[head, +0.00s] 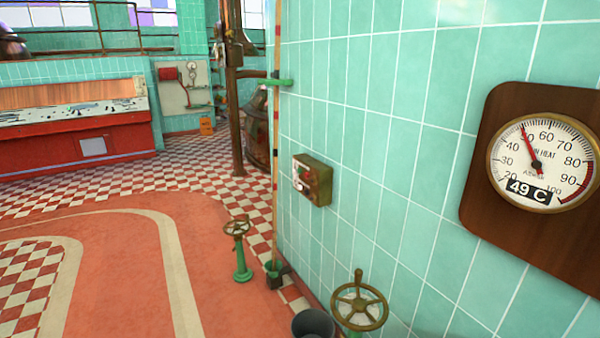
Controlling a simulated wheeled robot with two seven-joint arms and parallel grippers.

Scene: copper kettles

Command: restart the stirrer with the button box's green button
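A brass-coloured button box (318,182) is fixed to the green tiled wall, near the middle of the head view. I see it at a steep angle. Its front faces left and carries a pale plate with small coloured buttons, including red. The buttons are too small and slanted to tell the green one clearly. The stirrer cannot be made out. Neither of my grippers is in view, and nothing touches the box.
A round dial (540,163) on a wooden board reads 49 C. Below the box stand a brass handwheel (358,300), a dark bucket (313,325) and a green valve stand (241,250). A thin upright pole (275,150) stands left of the box. The red floor (120,270) is open at left.

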